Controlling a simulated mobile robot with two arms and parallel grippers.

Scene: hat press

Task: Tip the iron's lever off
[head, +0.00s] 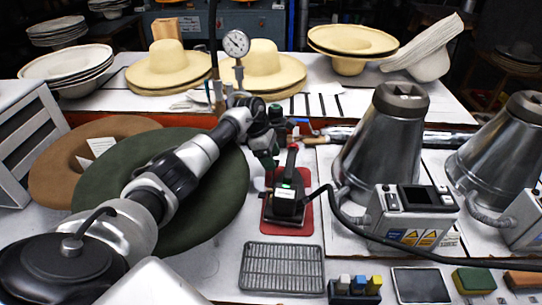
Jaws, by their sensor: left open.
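The iron (284,207) is black, with a pale label and a small green mark on top. It sits on a red mat (307,219) near the middle of the table. A narrow dark and red upright part rises at its back; I cannot tell clearly which part is the lever. My left gripper (281,143) is just behind and above the iron, at the upright part's left and back. It is open, and its fingers are partly hidden by my arm and small in view. I cannot tell whether it touches the iron. My right gripper is not in view.
A green felt hat (226,198) and a brown one (53,165) lie under and beside my left arm. A metal grid (282,267) lies in front of the iron. A metal steamer cone (384,140) and its control box (412,225) stand right, with a hose beside the iron.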

